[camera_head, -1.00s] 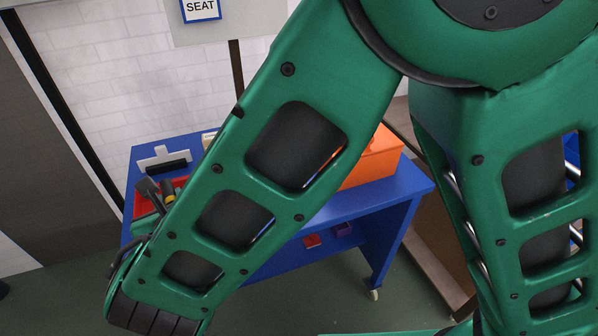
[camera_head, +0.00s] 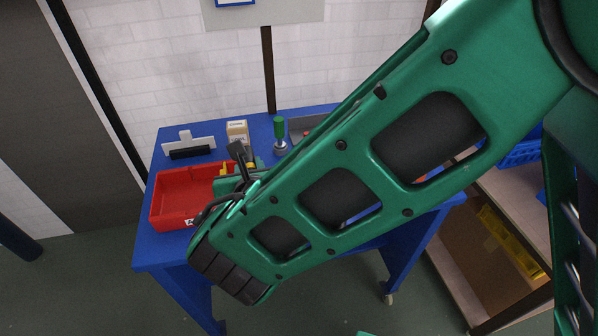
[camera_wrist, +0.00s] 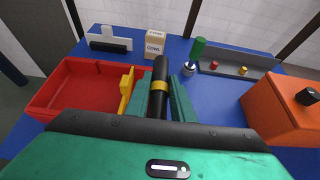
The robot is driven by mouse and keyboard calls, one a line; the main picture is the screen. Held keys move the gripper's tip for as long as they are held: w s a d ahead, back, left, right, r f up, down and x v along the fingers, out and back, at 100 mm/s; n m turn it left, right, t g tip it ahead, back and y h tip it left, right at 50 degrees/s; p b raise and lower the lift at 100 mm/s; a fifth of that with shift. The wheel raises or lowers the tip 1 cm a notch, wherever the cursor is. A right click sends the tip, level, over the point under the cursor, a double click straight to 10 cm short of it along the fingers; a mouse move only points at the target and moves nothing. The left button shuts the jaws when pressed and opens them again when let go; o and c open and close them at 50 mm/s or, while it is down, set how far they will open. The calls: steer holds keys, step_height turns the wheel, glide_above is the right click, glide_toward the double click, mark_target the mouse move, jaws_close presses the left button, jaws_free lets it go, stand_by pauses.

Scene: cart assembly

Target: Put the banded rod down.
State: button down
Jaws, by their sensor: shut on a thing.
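The banded rod (camera_wrist: 160,88) is black with a yellow band. In the wrist view it stands between the two green fingers of my gripper (camera_wrist: 164,98), which is shut on it. In the head view the dark upper end of the rod (camera_head: 237,153) shows above my gripper, by the right side of the red bin (camera_head: 172,197). My arm hides much of the gripper there. I cannot tell whether the rod's lower end touches the blue table (camera_head: 152,246).
A yellow piece (camera_wrist: 127,92) is at the red bin's right wall. Behind stand a white-and-black bracket (camera_wrist: 108,41), a cream box (camera_wrist: 155,44) and a green-handled tool (camera_wrist: 197,50). A grey tray (camera_wrist: 235,67) and orange box (camera_wrist: 283,110) are to the right. Blue tabletop between is clear.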

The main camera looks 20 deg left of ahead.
steer(key=w+d+f, duration=0.1)
steer(key=w+f, duration=0.1)
steer(key=w, duration=0.1)
steer(key=w+d+f, duration=0.2)
steer(key=w, duration=0.2)
steer(key=w+d+f, duration=0.2)
steer(key=w+f, duration=0.1)
steer(key=shift+w+d, duration=0.1)
steer(key=shift+w, duration=0.05)
steer(key=shift+f, duration=2)
steer(key=c, duration=1.5)
jaws_free()
steer(key=shift+f, duration=0.1)
steer(key=shift+c, duration=0.2)
